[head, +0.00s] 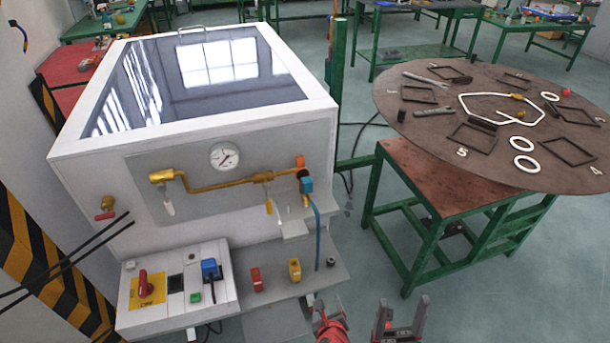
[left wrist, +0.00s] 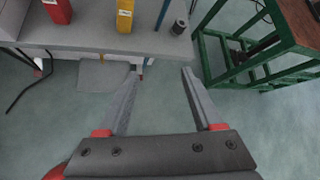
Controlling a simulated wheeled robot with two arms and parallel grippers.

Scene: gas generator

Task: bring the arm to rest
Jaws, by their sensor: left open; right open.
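My left gripper (head: 327,305) is at the bottom edge of the head view, just in front of the right end of the generator's grey shelf (head: 322,278). Most of its arm is cut off. In the left wrist view my left gripper (left wrist: 162,73) is open, with two apart grey fingers and only floor between them. The fingertips show near the shelf's front edge; I cannot tell whether they touch it. My right gripper (head: 402,308) is at the bottom of the head view, to the right of the left one. It is open and empty, with floor around it.
The white generator cabinet (head: 85,165) has a gauge (head: 224,156) and brass pipe. Red (head: 257,280) and yellow (head: 295,270) blocks and a small dark cylinder (head: 331,260) are on the shelf. A green-framed table (head: 440,220) and round board (head: 420,130) stand right. Floor between is clear.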

